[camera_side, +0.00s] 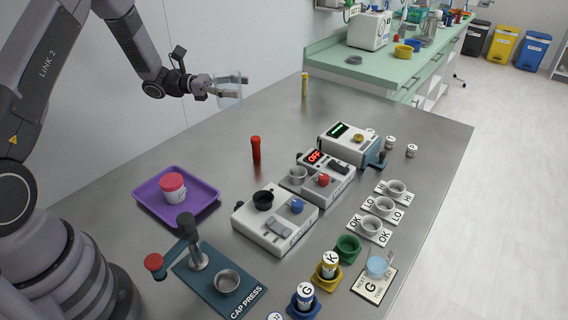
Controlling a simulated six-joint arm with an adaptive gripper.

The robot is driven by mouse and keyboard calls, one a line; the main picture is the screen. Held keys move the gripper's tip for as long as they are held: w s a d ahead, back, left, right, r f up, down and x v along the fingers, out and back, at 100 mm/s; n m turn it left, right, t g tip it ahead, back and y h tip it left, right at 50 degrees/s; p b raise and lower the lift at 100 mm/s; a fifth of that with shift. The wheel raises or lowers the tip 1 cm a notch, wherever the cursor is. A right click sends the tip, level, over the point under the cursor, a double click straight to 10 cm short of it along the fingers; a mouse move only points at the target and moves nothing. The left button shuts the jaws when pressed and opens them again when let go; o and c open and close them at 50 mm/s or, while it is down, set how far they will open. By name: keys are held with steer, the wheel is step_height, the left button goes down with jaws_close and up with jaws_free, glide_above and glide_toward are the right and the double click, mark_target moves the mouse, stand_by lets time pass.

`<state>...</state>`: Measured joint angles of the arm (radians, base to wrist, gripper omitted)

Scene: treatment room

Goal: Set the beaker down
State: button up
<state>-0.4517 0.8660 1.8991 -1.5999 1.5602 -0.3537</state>
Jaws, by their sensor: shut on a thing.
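The beaker (229,98) is clear and looks empty, and it is in the air above the back left part of the steel table (256,112). My gripper (232,92) reaches it from the left and is shut on it. The beaker looks roughly upright. The fingers show partly through and beside the clear wall, so the exact contact is hard to see.
A red cylinder (256,150) and a yellow cylinder (304,85) stand on the table. A purple tray (205,209) holds a red-lidded jar (173,188). Several devices (275,222), a cap press (240,285) and small cups (347,247) fill the front and right. The back of the table is mostly clear.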

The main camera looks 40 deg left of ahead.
glide_above(246, 188)
step_height(246, 188, down, 24)
steer(key=shift+w+f, duration=0.1)
steer(key=shift+w, duration=0.05)
stand_by(0.4)
steer(key=shift+f, duration=0.3)
stand_by(0.5)
steer(key=shift+f, duration=0.65)
steer(key=o, duration=1.1)
